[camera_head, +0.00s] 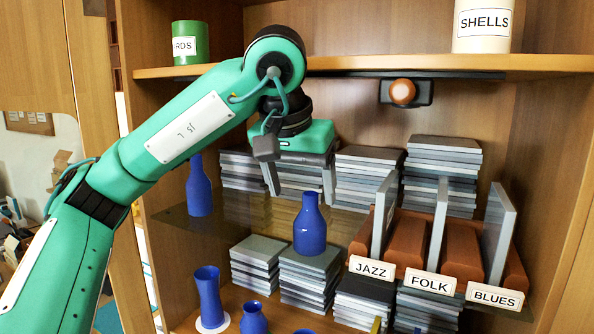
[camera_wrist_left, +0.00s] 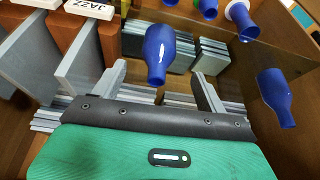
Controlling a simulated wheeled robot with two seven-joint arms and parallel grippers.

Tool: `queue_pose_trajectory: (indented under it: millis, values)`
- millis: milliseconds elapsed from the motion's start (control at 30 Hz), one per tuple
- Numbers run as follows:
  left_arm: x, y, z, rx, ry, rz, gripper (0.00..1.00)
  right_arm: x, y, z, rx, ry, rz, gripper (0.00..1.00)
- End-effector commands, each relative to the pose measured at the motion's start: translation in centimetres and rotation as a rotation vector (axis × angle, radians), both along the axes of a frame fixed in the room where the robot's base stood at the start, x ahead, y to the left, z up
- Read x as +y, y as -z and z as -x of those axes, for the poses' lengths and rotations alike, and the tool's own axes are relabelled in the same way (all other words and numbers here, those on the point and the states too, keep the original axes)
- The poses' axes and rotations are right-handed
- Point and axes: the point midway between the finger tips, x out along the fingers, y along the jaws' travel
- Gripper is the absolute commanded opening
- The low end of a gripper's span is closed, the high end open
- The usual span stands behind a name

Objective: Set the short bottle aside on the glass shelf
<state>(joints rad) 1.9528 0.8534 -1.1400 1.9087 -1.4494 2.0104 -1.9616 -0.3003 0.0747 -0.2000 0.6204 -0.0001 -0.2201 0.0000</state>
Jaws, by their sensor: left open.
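Two blue bottles show at glass shelf level: a left bottle (camera_head: 199,190), upright on the glass shelf (camera_head: 245,208), and a middle bottle (camera_head: 309,236) by the shelf's front edge. They look alike in height, and I cannot tell which is the short one. My left gripper (camera_head: 300,186) is open and empty, its fingers pointing down just above and behind the middle bottle's neck. In the left wrist view the middle bottle (camera_wrist_left: 160,55) shows beyond and between the open fingers (camera_wrist_left: 158,84), apart from them. The left bottle (camera_wrist_left: 275,97) is at the right there. My right gripper is out of view.
Below stand a flared blue vase (camera_head: 209,296) on a white disc and a small blue bottle (camera_head: 253,320). Grey stacks (camera_head: 442,170) fill the back. A brown divider rack (camera_head: 408,240) with upright grey slabs stands right. The upper shelf (camera_head: 420,62) is close above my arm.

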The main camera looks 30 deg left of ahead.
Motion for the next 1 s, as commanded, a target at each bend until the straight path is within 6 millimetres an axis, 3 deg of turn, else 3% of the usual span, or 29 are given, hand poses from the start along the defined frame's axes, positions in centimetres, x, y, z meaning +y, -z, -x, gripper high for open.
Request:
queue_pose_trajectory:
  millis: [333, 1000]
  values:
    - [-0.1, -2.8, 1.1, -0.001, -0.001, -0.001, 0.75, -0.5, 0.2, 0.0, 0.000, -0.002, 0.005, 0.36]
    - [-0.2, -3.1, 1.3, 0.000, 0.000, -0.001, 0.75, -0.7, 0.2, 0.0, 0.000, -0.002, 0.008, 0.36]
